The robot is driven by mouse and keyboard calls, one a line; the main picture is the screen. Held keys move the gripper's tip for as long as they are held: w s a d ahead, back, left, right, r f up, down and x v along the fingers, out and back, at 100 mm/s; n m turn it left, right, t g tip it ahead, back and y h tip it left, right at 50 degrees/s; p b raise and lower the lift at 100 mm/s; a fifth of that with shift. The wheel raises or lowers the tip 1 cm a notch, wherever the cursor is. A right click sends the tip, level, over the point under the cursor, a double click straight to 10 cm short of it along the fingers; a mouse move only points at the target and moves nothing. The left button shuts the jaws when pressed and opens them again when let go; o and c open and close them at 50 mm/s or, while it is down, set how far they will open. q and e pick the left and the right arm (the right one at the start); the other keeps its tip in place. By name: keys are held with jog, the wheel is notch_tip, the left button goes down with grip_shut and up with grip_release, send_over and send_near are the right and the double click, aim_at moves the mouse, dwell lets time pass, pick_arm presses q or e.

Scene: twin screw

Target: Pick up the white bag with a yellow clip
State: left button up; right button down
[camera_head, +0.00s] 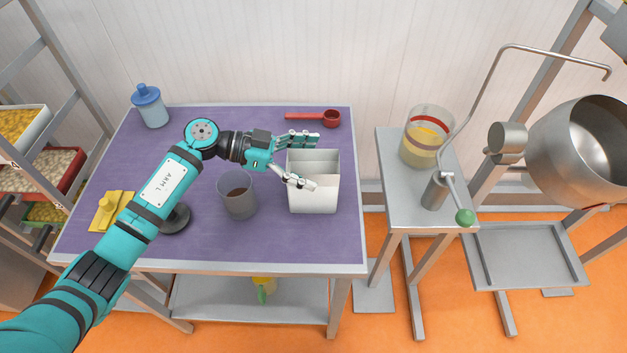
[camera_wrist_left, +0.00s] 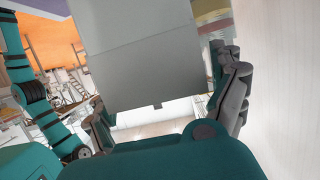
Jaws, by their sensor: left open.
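I cannot make out a white bag with a yellow clip in either view. My left gripper (camera_head: 305,161) is open above the purple table, its fingers pointing right. Its two fingers spread at the left side of a white open-topped box (camera_head: 315,201), one near the far edge and one over the near part. In the left wrist view, a broad pale grey surface (camera_wrist_left: 155,70), apparently this box, fills the space between the open fingers (camera_wrist_left: 172,98). I cannot tell whether the fingers touch it. My right gripper is not in view.
A dark cup (camera_head: 238,196) stands just left of the box. A red scoop (camera_head: 331,118) lies behind, a blue-lidded bottle (camera_head: 150,108) at the back left, a yellow item (camera_head: 106,216) at the left. A side stand (camera_head: 383,155) holds a jar (camera_head: 423,140).

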pick_arm(q)
jog(key=c, duration=1.3)
